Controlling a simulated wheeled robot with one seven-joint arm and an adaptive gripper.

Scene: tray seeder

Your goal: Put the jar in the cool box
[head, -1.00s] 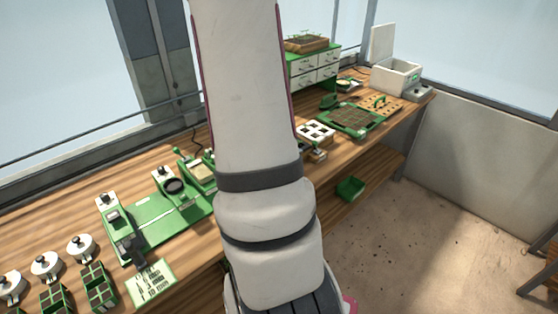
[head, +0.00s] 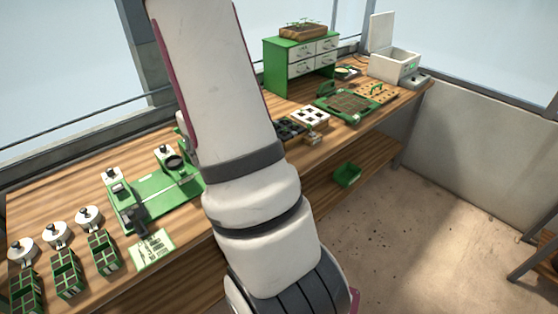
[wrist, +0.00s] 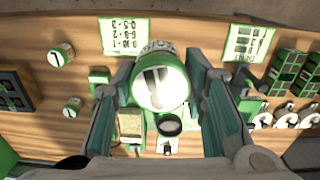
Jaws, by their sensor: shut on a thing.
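The jar (wrist: 162,82) has a white top with a dark mark and a green rim. In the wrist view it sits between the two fingers of my gripper (wrist: 161,76), which is shut on it. The jar is held above the wooden bench. The head view does not show my gripper or the jar. The cool box (head: 386,68) is a white box at the far right end of the bench in the head view. Its lid (head: 381,32) stands upright, so it is open. Its inside floor is hidden.
The green seeder (head: 160,198) stands on the bench left of my arm. A green drawer cabinet (head: 279,70), a green tray frame (head: 348,104) and a pegboard (head: 376,92) are near the cool box. Smaller round containers (wrist: 62,55) lie below in the wrist view.

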